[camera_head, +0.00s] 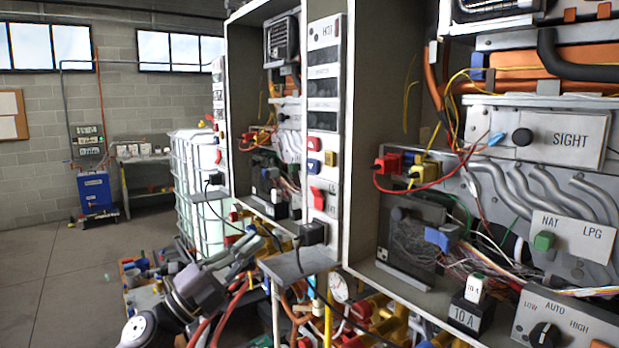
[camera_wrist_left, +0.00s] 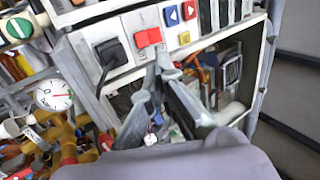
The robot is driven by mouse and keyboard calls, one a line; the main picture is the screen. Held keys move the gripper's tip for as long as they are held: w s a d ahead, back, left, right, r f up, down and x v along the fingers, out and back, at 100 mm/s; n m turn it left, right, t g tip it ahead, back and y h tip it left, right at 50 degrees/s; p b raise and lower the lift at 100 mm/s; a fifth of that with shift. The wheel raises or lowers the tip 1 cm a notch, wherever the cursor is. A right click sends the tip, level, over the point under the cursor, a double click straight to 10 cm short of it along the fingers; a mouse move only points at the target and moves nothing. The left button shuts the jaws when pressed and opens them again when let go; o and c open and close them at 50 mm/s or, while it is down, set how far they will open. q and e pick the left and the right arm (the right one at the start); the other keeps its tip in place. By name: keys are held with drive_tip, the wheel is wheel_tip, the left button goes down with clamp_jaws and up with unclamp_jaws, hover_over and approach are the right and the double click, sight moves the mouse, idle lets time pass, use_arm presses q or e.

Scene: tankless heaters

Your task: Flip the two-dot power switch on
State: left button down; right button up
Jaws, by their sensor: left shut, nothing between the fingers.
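A red rocker switch (camera_head: 317,197) sits on the white control strip (camera_head: 322,120) between two heater cabinets. It appears to be the red switch (camera_wrist_left: 148,38) at the upper middle of the left wrist view, beside a black plug (camera_wrist_left: 108,52). Any dots marking it are too small to make out. My left gripper (camera_head: 252,246) is shut and empty, to the left of and below the switch in the head view. In the wrist view its fingertips (camera_wrist_left: 163,65) show just below the red switch; contact cannot be told. My right gripper is not in view.
A grey shelf (camera_head: 298,264), a pressure gauge (camera_head: 338,288) and several pipes and cables crowd the area below the strip. Open floor (camera_head: 45,270) lies at the left.

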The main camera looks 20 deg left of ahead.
sight(313, 190)
use_arm(q)
drive_tip(key=shift+a, duration=0.1)
drive_tip(key=p+x, duration=0.7)
drive_tip(key=x, duration=0.7)
drive_tip(key=shift+w, duration=0.1)
